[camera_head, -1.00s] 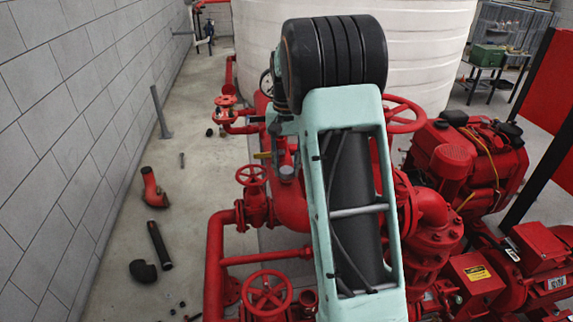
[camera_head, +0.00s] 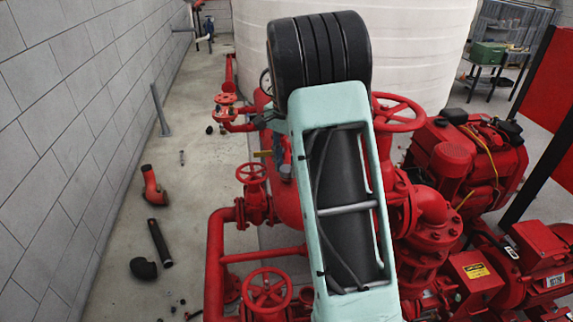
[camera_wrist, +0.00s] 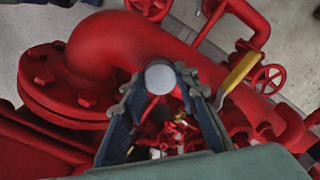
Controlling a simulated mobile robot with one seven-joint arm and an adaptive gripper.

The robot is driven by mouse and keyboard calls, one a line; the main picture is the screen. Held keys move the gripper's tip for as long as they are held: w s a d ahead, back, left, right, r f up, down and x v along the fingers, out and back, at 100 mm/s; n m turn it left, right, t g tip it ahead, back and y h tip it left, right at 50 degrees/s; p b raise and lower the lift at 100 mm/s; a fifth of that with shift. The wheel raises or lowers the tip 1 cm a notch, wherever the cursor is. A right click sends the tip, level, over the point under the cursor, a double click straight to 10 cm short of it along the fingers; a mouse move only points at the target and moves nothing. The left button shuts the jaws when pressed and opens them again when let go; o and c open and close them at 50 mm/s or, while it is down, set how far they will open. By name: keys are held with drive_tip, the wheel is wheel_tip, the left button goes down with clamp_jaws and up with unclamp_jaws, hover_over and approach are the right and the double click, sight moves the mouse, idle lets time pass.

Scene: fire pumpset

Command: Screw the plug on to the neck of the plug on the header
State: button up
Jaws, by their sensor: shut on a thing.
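In the wrist view, the two dark blue fingers of my gripper (camera_wrist: 159,88) point up the picture. A round light-grey plug (camera_wrist: 160,76) shows between their tips, and the fingers are closed on it. Below and around the plug is the large red header pipe (camera_wrist: 105,45) with its bolted flange. The neck is hidden under the plug, so I cannot tell whether they touch. In the head view, my arm covers most of the gripper. The red header (camera_head: 288,205) shows just left of the arm.
A yellow lever handle (camera_wrist: 238,73) is close right of the fingers. Red handwheels (camera_head: 251,174) and pipes crowd the area. A white tank (camera_head: 420,50) stands behind. Loose pipe pieces (camera_head: 160,243) lie on the floor at left, with free floor around them.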

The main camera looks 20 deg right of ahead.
drive_tip(key=shift+w+r, duration=0.1)
drive_tip(key=m, duration=0.4)
drive_tip(key=shift+m, duration=0.3)
drive_tip(key=m, duration=0.4)
drive_tip(key=shift+m, duration=0.3)
idle(0.3)
drive_tip(key=m, duration=0.4)
drive_tip(key=shift+m, duration=0.3)
